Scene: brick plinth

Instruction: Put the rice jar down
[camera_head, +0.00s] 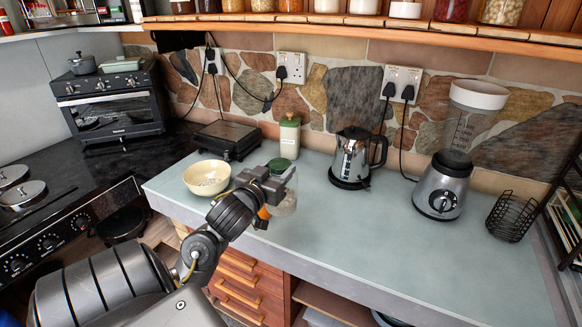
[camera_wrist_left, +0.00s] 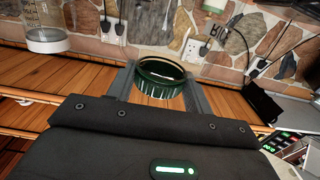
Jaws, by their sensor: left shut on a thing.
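The rice jar is a clear glass jar (camera_head: 287,204) with a green lid, upright or nearly so at the front left of the grey-blue counter (camera_head: 400,240). My left gripper (camera_head: 280,182) is shut on it near the top; the gripper hides part of the jar. In the left wrist view, which looks upside down, the round green lid (camera_wrist_left: 160,78) lies between the two fingers. I cannot tell whether the jar's base touches the counter. My right gripper is not in view.
A cream bowl (camera_head: 207,178) stands left of the jar. Behind are a green-topped canister (camera_head: 290,138) and a black appliance (camera_head: 228,138). A kettle (camera_head: 354,160), blender (camera_head: 443,185) and wire basket (camera_head: 511,217) stand rightward. The counter's front middle is clear.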

